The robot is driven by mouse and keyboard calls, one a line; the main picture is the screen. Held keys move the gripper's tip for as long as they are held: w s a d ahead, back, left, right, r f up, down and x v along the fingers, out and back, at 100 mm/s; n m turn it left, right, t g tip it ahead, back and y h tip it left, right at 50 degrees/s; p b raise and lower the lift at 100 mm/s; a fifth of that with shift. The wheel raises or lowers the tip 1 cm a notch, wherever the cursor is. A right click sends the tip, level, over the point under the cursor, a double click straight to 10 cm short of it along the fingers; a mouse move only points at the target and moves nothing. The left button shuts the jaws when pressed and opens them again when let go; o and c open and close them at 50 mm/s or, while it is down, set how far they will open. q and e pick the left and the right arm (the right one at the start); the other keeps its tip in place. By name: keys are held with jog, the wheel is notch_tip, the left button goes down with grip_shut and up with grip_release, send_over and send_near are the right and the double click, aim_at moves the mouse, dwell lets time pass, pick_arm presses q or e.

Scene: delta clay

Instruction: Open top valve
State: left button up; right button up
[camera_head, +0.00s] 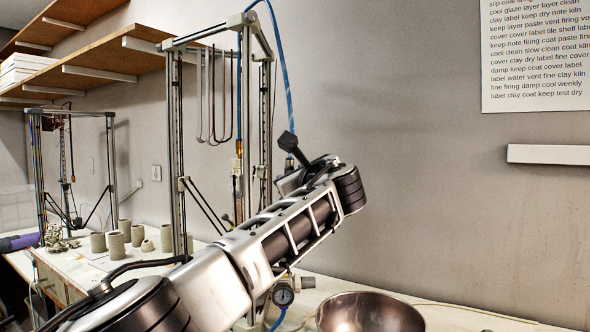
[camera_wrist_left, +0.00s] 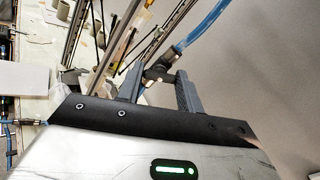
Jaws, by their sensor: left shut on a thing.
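The top valve shows in the head view as a small dark fitting (camera_head: 288,142) at the lower end of a blue hose (camera_head: 281,65). In the left wrist view the dark valve piece (camera_wrist_left: 158,72) sits between the two grey fingers of my left gripper (camera_wrist_left: 160,88), with the blue hose (camera_wrist_left: 203,27) running up to the right. My left gripper is shut on this piece. In the head view my left arm crosses the middle and hides most of the gripper and part of the valve. My right gripper is not in view.
A tall metal printer frame (camera_head: 174,140) stands just left of the valve. Several clay pots (camera_head: 116,243) stand on the bench at left. A pressure gauge (camera_head: 283,295) and a large metal bowl (camera_head: 368,313) are below my arm. The wall at right is clear beneath a white ledge (camera_head: 548,154).

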pick_arm(q)
jog(key=shift+r+n, duration=0.1)
jog(key=shift+n, duration=0.5)
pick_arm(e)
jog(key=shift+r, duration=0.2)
pick_arm(q)
jog(key=o, duration=1)
jog(key=b+v, duration=0.7)
jog(key=v, duration=0.9)
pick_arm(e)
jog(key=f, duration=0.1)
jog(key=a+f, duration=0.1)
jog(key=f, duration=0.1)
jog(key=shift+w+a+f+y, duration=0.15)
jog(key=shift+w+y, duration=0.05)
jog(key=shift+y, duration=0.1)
